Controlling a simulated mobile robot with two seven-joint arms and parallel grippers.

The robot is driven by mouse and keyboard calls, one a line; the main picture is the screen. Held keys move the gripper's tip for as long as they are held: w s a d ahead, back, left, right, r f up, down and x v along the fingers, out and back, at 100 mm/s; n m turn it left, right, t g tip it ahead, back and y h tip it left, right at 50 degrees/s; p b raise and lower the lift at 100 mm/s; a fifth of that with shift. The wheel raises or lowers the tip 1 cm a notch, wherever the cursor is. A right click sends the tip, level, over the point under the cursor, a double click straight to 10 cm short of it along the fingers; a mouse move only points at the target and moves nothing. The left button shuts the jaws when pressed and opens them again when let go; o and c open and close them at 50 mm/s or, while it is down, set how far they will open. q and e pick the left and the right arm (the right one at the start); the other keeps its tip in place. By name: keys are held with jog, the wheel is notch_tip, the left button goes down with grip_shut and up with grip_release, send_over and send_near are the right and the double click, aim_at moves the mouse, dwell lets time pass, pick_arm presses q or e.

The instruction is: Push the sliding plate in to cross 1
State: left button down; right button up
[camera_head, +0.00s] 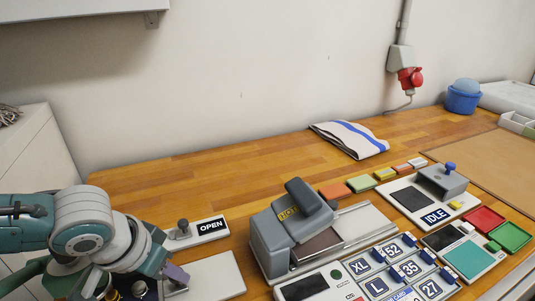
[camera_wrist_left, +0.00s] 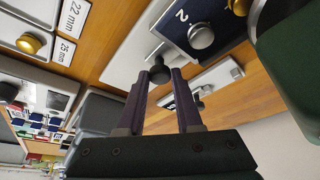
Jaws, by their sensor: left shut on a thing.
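My left gripper (camera_head: 172,276) is low at the bottom left of the head view. In the left wrist view its two dark purple fingers (camera_wrist_left: 160,76) are shut on a dark round knob (camera_wrist_left: 158,73). The knob stands at a pale flat plate (camera_wrist_left: 128,45), which looks like the light plate (camera_head: 222,276) beside the gripper in the head view. I take this for the sliding plate, but its runners are hidden. No cross mark can be made out. My right gripper is not in view.
A white panel marked OPEN (camera_head: 211,227) with a grey knob lies just behind the gripper. A grey press marked HOT (camera_head: 290,213) stands to the right. Further right are a size board (camera_head: 397,268) and an IDLE unit (camera_head: 435,215). The back of the wooden table is mostly clear.

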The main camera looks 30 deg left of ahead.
pick_arm(q)
jog(key=c, duration=0.6)
grip_release()
jog(key=p+v, duration=0.2)
jog(key=v, duration=0.8)
jog(key=shift+p, duration=0.3)
jog(key=shift+f, duration=0.1)
